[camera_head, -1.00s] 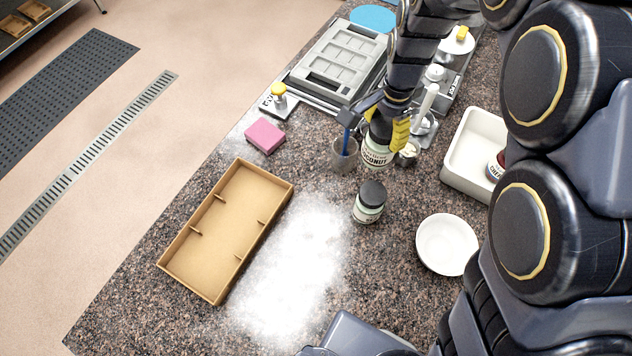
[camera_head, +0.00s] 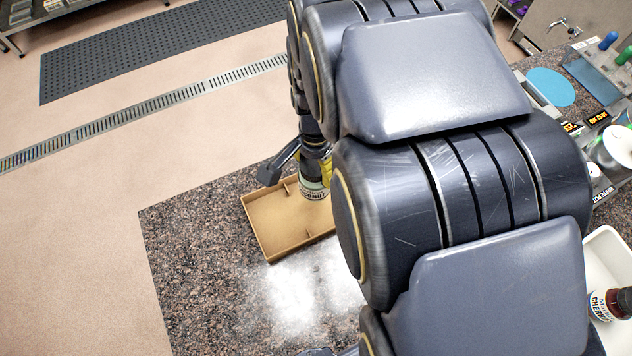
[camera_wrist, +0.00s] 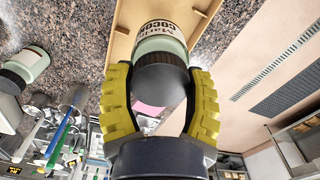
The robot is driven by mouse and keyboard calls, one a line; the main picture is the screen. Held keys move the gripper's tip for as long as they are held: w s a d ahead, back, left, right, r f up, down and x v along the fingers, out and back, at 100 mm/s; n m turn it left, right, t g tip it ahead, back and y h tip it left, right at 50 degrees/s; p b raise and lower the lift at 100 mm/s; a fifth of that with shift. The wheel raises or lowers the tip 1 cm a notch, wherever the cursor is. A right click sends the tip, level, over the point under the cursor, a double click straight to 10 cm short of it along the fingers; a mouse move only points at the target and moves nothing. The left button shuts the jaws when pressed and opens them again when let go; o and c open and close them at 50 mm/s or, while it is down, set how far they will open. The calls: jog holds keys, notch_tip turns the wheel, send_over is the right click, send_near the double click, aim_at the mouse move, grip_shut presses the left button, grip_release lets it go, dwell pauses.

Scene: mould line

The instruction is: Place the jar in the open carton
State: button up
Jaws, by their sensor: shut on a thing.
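The jar (camera_head: 313,190), pale green with a dark lid and a label reading COCONUT, is held by my gripper (camera_head: 315,170). In the wrist view the yellow fingers (camera_wrist: 160,95) are closed around the jar's dark lid, and its labelled body (camera_wrist: 158,38) points toward the carton. The open carton (camera_head: 268,248) is a shallow brown tray with small divider tabs on the counter. The jar is at the carton's far part in the head view; whether it touches the floor of the carton cannot be told. My arm hides the carton's right side.
A white bin (camera_head: 600,250) with a cherry jar (camera_head: 612,303) is at right. The counter's left part is clear.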

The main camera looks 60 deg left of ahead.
aim_at(316, 185)
jog(key=shift+f, duration=3.6)
jog(key=o, duration=1.1)
jog(key=shift+f, duration=0.1)
notch_tip(316, 185, up, 12)
jog(key=shift+r, duration=0.15)
